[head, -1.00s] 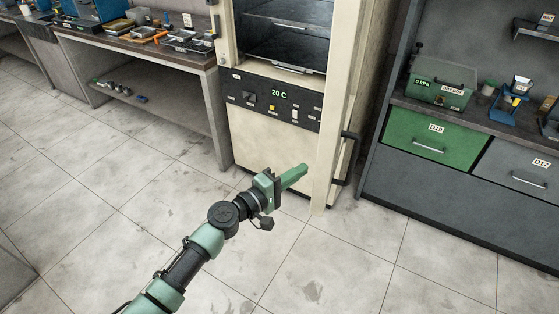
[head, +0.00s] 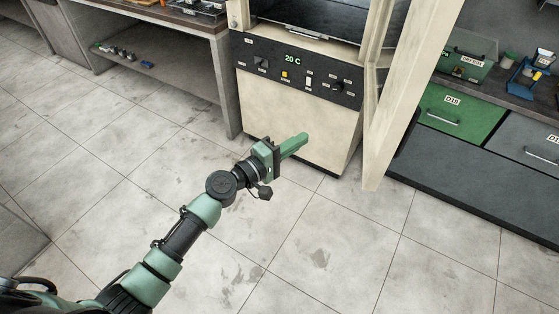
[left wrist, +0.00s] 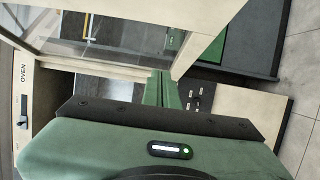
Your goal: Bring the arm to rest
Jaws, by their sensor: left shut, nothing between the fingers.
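My left arm reaches in from the lower left in the head view. Its green gripper (head: 300,140) has its fingers together with nothing between them, and it points toward the oven's lower front. In the left wrist view the shut fingers (left wrist: 163,90) show at the centre, above the dark gripper body. My right gripper is not in view.
A cream oven (head: 295,115) reading 20 C stands ahead, its door (head: 400,90) ajar and jutting out to the right of my gripper. A workbench (head: 185,25) is at left. Green drawer D19 (head: 455,112) is at right. The tiled floor is clear.

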